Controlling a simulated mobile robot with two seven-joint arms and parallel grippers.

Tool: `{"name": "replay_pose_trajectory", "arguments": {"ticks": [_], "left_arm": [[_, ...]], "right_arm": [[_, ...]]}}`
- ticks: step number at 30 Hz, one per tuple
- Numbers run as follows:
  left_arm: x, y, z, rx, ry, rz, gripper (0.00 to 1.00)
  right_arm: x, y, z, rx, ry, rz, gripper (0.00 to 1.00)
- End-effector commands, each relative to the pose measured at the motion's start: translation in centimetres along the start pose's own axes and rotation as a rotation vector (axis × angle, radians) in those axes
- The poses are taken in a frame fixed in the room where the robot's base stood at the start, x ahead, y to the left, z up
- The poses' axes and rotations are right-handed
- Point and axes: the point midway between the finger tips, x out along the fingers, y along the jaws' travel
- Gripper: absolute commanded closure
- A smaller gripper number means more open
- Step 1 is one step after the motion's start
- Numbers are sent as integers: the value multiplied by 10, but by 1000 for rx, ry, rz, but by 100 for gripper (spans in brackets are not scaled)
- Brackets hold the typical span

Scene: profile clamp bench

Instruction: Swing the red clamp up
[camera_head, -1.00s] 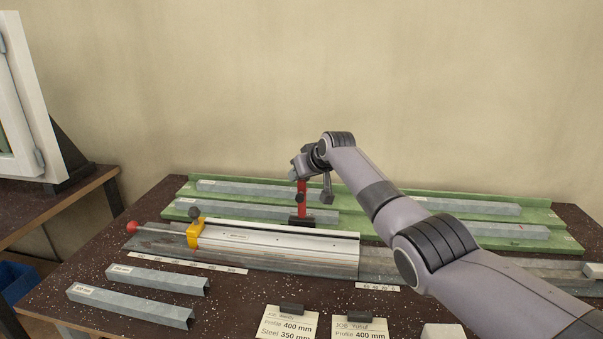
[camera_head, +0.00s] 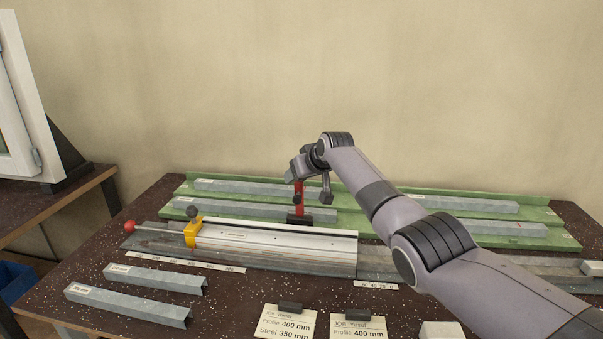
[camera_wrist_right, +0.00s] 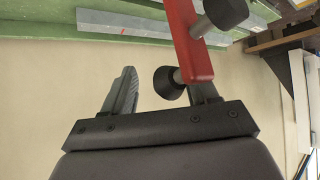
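The red clamp (camera_head: 299,198) stands upright on a dark base behind the silver profile (camera_head: 285,250). In the right wrist view, its red arm (camera_wrist_right: 188,42) carries two black knobs, and one knob (camera_wrist_right: 167,83) lies between my fingers. My right gripper (camera_wrist_right: 163,92) is open around the top of the clamp, one finger to each side. The left finger is clear of the knob; the right finger is partly hidden behind the red arm, so contact there cannot be told. In the head view the right gripper (camera_head: 309,184) is at the clamp's top. My left gripper is not in view.
A yellow stop (camera_head: 192,234) with a red-knobbed rod (camera_head: 130,226) is at the rail's left end. Green racks (camera_head: 350,222) with grey profiles lie behind. Loose profiles (camera_head: 155,278) and job cards (camera_head: 285,322) lie in front. The wall is behind the bench.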

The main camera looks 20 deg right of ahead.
Motion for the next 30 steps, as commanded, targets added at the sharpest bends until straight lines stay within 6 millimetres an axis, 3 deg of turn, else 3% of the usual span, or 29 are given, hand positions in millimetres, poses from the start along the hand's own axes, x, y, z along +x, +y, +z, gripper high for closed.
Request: {"name": "replay_pose_trajectory", "arguments": {"ticks": [1,17,30], "left_arm": [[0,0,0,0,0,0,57],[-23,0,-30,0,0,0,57],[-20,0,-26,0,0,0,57]], "right_arm": [[3,4,8,-2,-18,6,46],[-27,14,-14,1,-2,8,46],[-52,20,-26,2,4,5,46]]}}
